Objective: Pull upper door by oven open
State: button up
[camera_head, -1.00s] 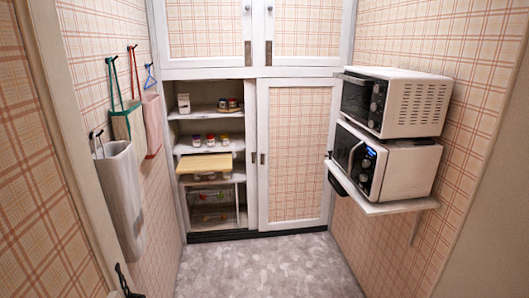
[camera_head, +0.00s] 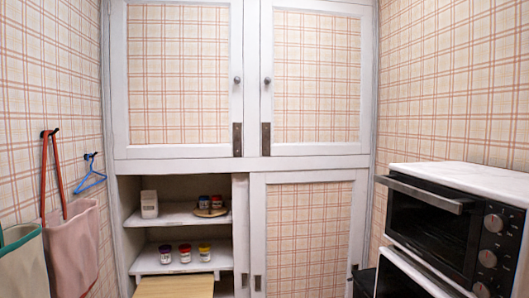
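The upper cupboard has two plaid-panelled doors in white frames, both closed. The right upper door (camera_head: 316,80), on the oven's side, has a small round knob (camera_head: 267,81) near its left edge and a dark metal plate (camera_head: 266,139) low on that edge. The left upper door (camera_head: 180,75) has a matching knob (camera_head: 238,80) beside the centre gap. The toaster oven (camera_head: 440,220) stands at the lower right, with a black front, a bar handle and several dials. My gripper is not in view.
Below, a sliding plaid door (camera_head: 308,240) covers the right half, and open shelves (camera_head: 180,216) hold jars. A microwave (camera_head: 405,277) is partly visible under the oven. Bags (camera_head: 75,250) and a blue hanger (camera_head: 90,176) hang on the left wall.

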aim_at(316, 56)
jog(key=i+z, duration=0.1)
jog(key=i, duration=0.5)
jog(key=i+j+z, duration=0.1)
jog(key=i, duration=0.5)
jog(key=i+j+z, duration=0.1)
jog(key=i, duration=0.45)
jog(key=j, duration=0.05)
